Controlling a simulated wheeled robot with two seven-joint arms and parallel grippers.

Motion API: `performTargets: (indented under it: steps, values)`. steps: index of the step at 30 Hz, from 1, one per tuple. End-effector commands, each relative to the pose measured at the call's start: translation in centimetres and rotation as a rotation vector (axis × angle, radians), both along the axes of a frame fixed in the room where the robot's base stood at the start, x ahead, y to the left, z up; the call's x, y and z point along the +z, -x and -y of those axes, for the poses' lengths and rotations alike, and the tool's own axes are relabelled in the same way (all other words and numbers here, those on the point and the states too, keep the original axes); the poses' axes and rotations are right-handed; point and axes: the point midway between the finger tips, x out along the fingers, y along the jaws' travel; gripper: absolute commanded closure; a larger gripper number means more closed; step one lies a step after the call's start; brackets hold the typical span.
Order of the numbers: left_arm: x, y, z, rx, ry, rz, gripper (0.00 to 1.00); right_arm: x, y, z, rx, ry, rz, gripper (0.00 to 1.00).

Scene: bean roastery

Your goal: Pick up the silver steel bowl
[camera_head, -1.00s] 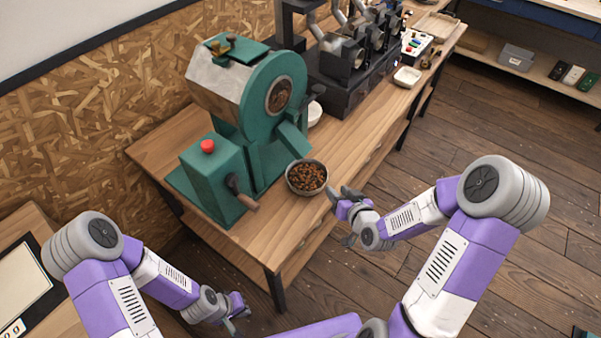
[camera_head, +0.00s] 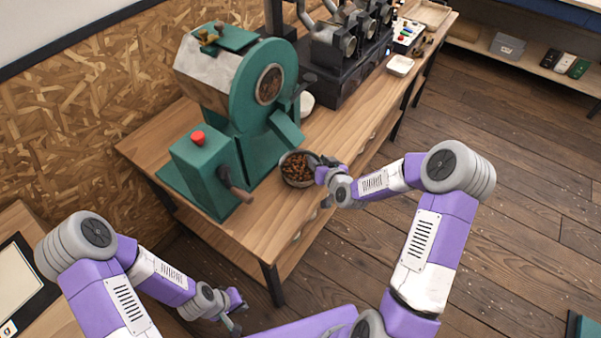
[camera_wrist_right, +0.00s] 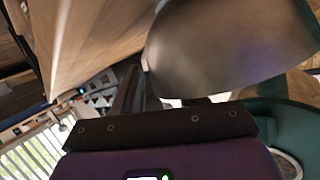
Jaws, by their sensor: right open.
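The silver steel bowl (camera_head: 297,184) is upright on the wooden table, with brown beans in it, in front of the green roaster. My right gripper (camera_head: 323,179) is open at the bowl's right side. One finger overlaps the bowl's right rim in the head view; whether it touches is unclear. The right wrist view shows the bowl's curved metal wall (camera_wrist_right: 225,50) close in front of the gripper, hiding part of the fingers. My left gripper (camera_head: 239,311) is open and empty, low at the front, away from the bowl.
The green roaster (camera_head: 240,110) stands just behind and left of the bowl, its crank handle (camera_head: 236,188) jutting toward the front. A dark machine (camera_head: 345,75) stands further back on the table (camera_head: 262,235). Some table surface right of the bowl is clear.

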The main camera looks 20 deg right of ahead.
Motion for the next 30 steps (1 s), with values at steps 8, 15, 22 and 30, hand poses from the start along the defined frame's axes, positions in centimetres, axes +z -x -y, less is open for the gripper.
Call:
performTargets:
  steps: [8, 15, 22, 30]
  values:
    - [0.00, 0.01, 0.00, 0.000, 0.000, 0.000, 1.00, -0.01, -0.14, 0.01, 0.000, 0.000, 0.000, 0.65]
    - [0.00, 0.01, 0.00, 0.000, 0.000, 0.000, 1.00, -0.03, -0.11, 0.02, -0.001, -0.001, 0.000, 1.00]
    - [0.00, 0.01, 0.00, 0.000, 0.000, 0.000, 1.00, 0.04, -0.14, 0.00, -0.001, -0.001, 0.001, 1.00]
    - [0.13, 0.00, 0.01, 0.000, 0.000, 0.000, 1.00, 0.46, -0.14, 0.00, 0.000, 0.000, 0.001, 1.00]
